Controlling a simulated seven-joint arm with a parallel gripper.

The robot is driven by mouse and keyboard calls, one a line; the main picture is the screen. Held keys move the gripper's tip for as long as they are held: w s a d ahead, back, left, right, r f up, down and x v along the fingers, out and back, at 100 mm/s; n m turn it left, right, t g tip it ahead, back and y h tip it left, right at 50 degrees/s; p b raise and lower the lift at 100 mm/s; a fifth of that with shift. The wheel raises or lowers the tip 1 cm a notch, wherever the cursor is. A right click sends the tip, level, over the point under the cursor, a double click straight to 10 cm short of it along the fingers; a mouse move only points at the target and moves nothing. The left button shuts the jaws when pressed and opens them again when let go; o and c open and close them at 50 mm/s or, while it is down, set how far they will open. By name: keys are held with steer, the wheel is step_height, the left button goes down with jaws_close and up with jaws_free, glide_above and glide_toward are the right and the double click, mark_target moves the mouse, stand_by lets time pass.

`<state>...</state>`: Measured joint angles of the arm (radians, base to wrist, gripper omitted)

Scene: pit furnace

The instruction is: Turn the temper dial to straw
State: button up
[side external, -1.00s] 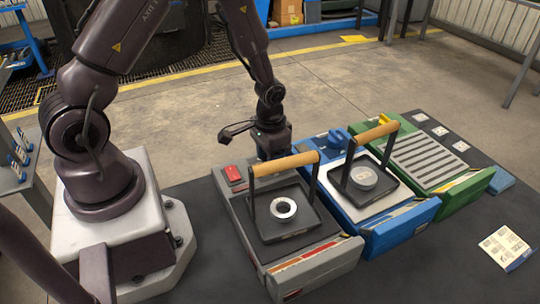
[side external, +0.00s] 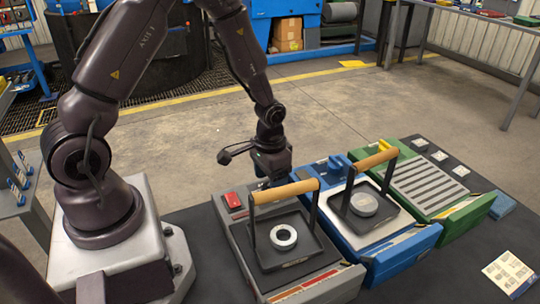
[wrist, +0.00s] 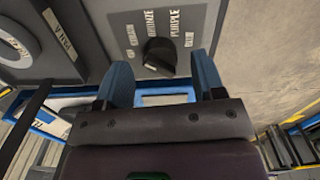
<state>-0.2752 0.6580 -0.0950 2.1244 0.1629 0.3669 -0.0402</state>
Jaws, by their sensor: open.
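The temper dial (wrist: 160,57) is a dark round knob on a grey panel, with printed words around its far side, among them BRONZE and PURPLE. Its pointer direction is too small to tell. My gripper (wrist: 164,80) is open, with one blue finger on each side of the dial and gaps between them and the knob. In the side external view my gripper (side external: 271,178) is over the back end of the grey unit (side external: 315,282), behind the tray handle. The dial is hidden there.
The grey unit carries a red switch (side external: 233,200) and a black tray (side external: 300,262) with a pale ring and upright wooden handle (side external: 285,191). A blue unit (side external: 405,255) with a similar tray and a green unit (side external: 470,217) stand to the right.

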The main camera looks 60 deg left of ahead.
step_height(320, 180, up, 12)
steer(key=shift+f, duration=0.25)
steer(key=s+d+r+t, duration=0.2)
steer(key=s+d+r, duration=0.1)
steer(key=s+r, duration=0.3)
steer(key=s+d+r+m+t, duration=0.1)
steer(key=s+d+r+t, duration=0.2)
steer(key=s+r, duration=0.4)
step_height(320, 180, up, 4)
steer(key=shift+s+d+f+t, duration=0.15)
steer(key=shift+s+d+t, duration=0.05)
steer(key=shift+t, duration=0.1)
